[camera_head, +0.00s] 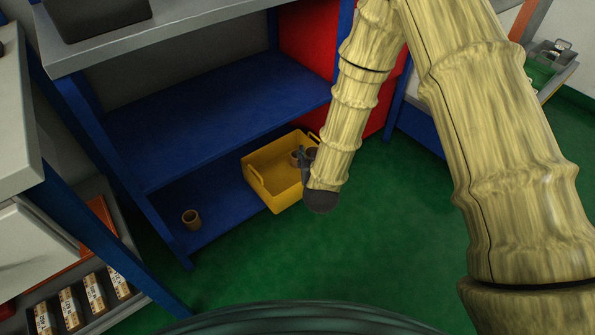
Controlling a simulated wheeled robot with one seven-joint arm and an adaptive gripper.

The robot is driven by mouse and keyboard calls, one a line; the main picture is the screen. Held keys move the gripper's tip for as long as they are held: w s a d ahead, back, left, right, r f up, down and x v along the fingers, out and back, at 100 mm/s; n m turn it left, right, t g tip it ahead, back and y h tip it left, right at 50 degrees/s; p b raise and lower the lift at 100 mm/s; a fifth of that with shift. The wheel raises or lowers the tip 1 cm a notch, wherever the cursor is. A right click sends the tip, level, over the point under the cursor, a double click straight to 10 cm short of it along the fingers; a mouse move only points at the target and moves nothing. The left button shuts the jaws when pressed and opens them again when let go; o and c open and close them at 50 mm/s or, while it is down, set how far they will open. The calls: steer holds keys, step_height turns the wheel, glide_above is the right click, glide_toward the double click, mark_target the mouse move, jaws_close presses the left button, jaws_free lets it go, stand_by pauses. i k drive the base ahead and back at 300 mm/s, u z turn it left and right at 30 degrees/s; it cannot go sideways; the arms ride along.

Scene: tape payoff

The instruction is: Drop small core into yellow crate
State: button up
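The yellow crate (261,161) stands at the front of the blue lower shelf, open side up. A small brown core (295,158) shows against the crate's inside at its right side. Another brown shape, apparently a core, shows right beside the dark fingers and is partly hidden. My gripper (305,157) is at the crate's right side, its fingers overlapping the crate in the picture. Its fingers are small and dark, so I cannot tell whether they are open or hold a core. A third brown core (191,219) stands upright on the lower shelf, left of the crate.
A blue shelf board (200,115) lies above the lower shelf, under a grey worktop (180,30). A red panel (308,45) is behind. Labelled boxes (95,290) sit at lower left. Green floor (270,255) is clear in front of the crate.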

mark_target(291, 176)
steer(key=z, duration=2.1)
steer(key=i, duration=1.85)
steer(key=u, duration=3.85)
